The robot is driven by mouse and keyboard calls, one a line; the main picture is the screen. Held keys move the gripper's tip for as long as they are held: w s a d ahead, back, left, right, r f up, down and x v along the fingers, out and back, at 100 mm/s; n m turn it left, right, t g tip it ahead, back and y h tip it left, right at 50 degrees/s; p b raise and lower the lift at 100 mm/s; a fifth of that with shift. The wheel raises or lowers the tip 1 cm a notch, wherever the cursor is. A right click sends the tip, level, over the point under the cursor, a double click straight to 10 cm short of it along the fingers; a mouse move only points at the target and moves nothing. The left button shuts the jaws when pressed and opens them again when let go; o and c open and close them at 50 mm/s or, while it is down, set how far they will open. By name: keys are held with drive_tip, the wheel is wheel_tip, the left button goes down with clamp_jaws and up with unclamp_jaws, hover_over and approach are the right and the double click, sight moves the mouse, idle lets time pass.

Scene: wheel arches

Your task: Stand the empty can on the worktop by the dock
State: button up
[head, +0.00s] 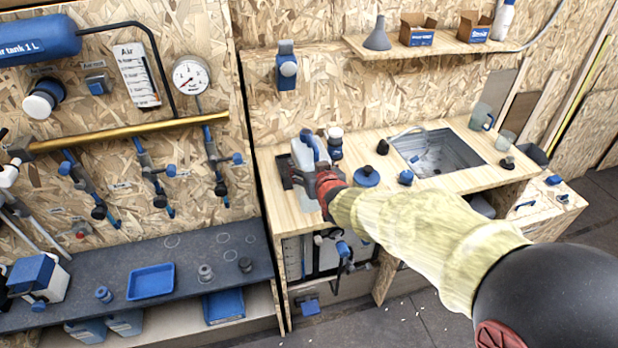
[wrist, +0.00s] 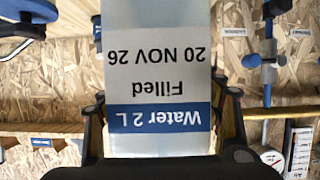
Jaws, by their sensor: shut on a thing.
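My gripper (head: 325,180) is shut on a white can (head: 302,157) with a blue handle, over the left end of the light wood worktop (head: 458,183). In the wrist view the can (wrist: 158,75) fills the middle between my two fingers (wrist: 160,112). Its label appears upside down and reads "Water 2 L", "Filled", "20 NOV 26". A dark flat piece (head: 286,172) shows beside the can on the worktop; I cannot tell if it is the dock. The can's base is partly hidden, so I cannot tell if it touches the surface. Its contents do not show.
A blue-topped bottle (head: 335,143) stands close behind the can. A blue round lid (head: 366,176) and a dark knob (head: 382,147) are to its right, before the sink (head: 437,152). A lower grey bench (head: 180,310) with a blue tray (head: 151,281) lies left.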

drive_tip(key=shift+w+a+f+b, duration=0.1)
drive_tip(key=shift+w+f+b, duration=0.15)
drive_tip(key=shift+f, duration=0.45)
drive_tip(key=shift+w+a+f+b, duration=0.1)
drive_tip(key=shift+w+f+b, duration=0.15)
drive_tip(key=shift+f, duration=0.5)
drive_tip(key=shift+w+f+b, duration=0.15)
drive_tip(key=shift+f+b, duration=0.2)
drive_tip(key=shift+f, duration=0.35)
drive_tip(key=shift+f, duration=0.15)
drive_tip(key=o, duration=1.3)
drive_tip(key=shift+o, duration=0.5)
